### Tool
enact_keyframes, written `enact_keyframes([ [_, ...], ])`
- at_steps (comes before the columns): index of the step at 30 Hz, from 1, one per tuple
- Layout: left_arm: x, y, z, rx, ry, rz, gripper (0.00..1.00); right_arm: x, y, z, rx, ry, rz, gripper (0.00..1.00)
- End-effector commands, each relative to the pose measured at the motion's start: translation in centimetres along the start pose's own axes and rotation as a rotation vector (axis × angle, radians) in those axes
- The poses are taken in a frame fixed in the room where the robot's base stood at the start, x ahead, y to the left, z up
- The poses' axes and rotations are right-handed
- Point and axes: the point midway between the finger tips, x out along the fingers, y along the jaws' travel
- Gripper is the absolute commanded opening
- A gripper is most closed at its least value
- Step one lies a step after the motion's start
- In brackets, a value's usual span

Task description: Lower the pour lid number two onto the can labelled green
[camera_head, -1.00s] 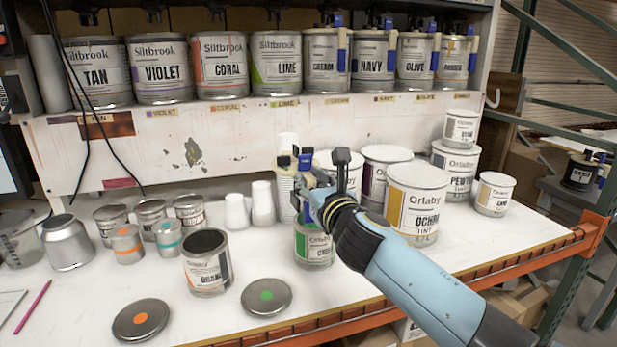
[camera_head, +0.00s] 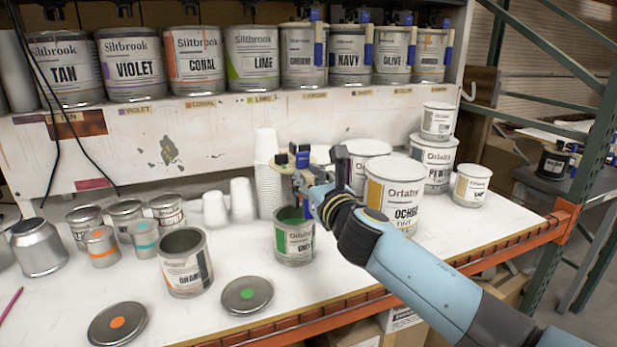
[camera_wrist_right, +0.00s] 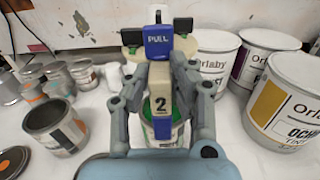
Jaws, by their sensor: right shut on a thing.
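My right gripper (camera_head: 308,180) is shut on the pour lid number two (camera_head: 284,158), a pale lid with dark knobs and blue tabs. In the right wrist view, the lid (camera_wrist_right: 159,98) shows a "2" and a blue PULL tab between the fingers. The green-labelled can (camera_head: 294,246) stands upright and open on the bench, with green inside its mouth. The lid is held above the can, apart from it. In the wrist view, the can (camera_wrist_right: 178,132) is partly hidden below the lid and fingers. My left gripper is not in view.
A grey open can (camera_head: 186,270) stands left of the green can. Flat lids with a green dot (camera_head: 247,294) and an orange dot (camera_head: 118,324) lie in front. Stacked cups (camera_head: 268,185) stand behind. The ochre can (camera_head: 392,193) and other cans stand to the right.

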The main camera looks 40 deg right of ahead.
Motion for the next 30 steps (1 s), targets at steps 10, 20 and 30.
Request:
enact_keyframes([
  [10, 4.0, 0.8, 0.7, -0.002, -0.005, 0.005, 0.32, 0.0, 0.0, -4.3, 0.0, -0.001, 0.001, 0.0],
  [20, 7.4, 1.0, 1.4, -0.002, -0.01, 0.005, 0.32, 0.0, 0.0, -7.9, 0.0, -0.001, 0.0, 0.0],
  [30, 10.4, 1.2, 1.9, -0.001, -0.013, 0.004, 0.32, 0.0, -0.1, -11.2, 0.0, -0.001, 0.0, 0.0],
])
